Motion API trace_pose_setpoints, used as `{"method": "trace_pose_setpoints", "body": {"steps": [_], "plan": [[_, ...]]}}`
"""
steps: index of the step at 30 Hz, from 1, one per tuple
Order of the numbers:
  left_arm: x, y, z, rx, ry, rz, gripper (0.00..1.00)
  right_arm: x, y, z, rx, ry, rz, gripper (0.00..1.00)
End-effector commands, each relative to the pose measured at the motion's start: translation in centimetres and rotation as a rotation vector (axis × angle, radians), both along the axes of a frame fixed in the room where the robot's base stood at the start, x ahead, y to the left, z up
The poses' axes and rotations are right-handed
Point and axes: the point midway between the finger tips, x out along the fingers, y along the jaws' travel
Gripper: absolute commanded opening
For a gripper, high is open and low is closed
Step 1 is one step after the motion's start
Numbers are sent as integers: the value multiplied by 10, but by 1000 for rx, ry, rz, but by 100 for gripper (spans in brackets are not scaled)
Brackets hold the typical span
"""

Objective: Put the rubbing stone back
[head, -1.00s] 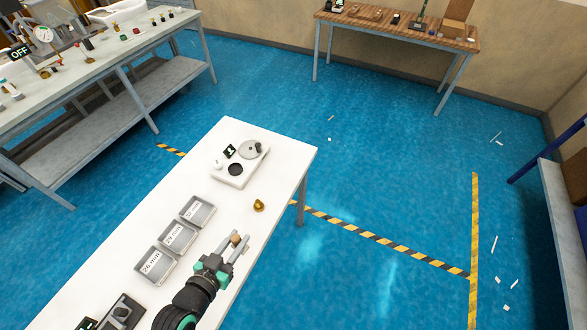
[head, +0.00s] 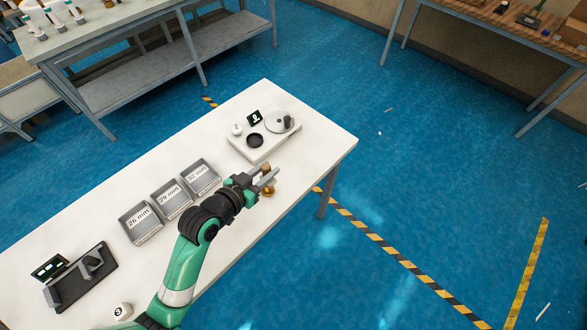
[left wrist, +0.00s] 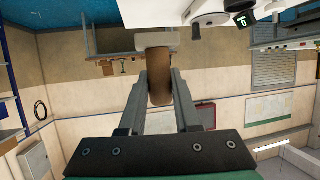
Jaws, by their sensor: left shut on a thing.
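My left gripper (head: 266,178) is shut on a brown, wood-like handle (head: 266,168), apparently the rubbing stone. In the left wrist view the brown handle (left wrist: 158,82) lies between the two fingers, with a pale grey block (left wrist: 157,40) at its far end. The gripper is over the white table near its right edge, just in front of a white device (head: 250,152). The device has a dark round spot (head: 255,141), a grey disc (head: 277,123) with a dark knob, and a small display (head: 254,117). My right gripper is not in view.
A brass-coloured piece (head: 268,191) stands on the table close beside the gripper. Grey labelled trays (head: 140,222) line the table left of my arm. A dark fixture (head: 80,276) and a white round piece (head: 122,311) are nearer. The table's far left is clear.

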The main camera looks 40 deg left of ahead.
Motion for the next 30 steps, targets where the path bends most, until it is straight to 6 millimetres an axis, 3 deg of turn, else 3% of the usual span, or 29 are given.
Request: {"method": "trace_pose_setpoints", "body": {"steps": [10,15,24,30], "plan": [[89,20,-45,0,-2,-1,0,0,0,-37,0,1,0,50],[115,26,-83,1,0,-1,0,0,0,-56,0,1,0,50],[128,29,-94,0,-1,-1,0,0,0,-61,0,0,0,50],[131,29,-127,-1,1,-1,0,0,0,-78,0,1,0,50]]}}
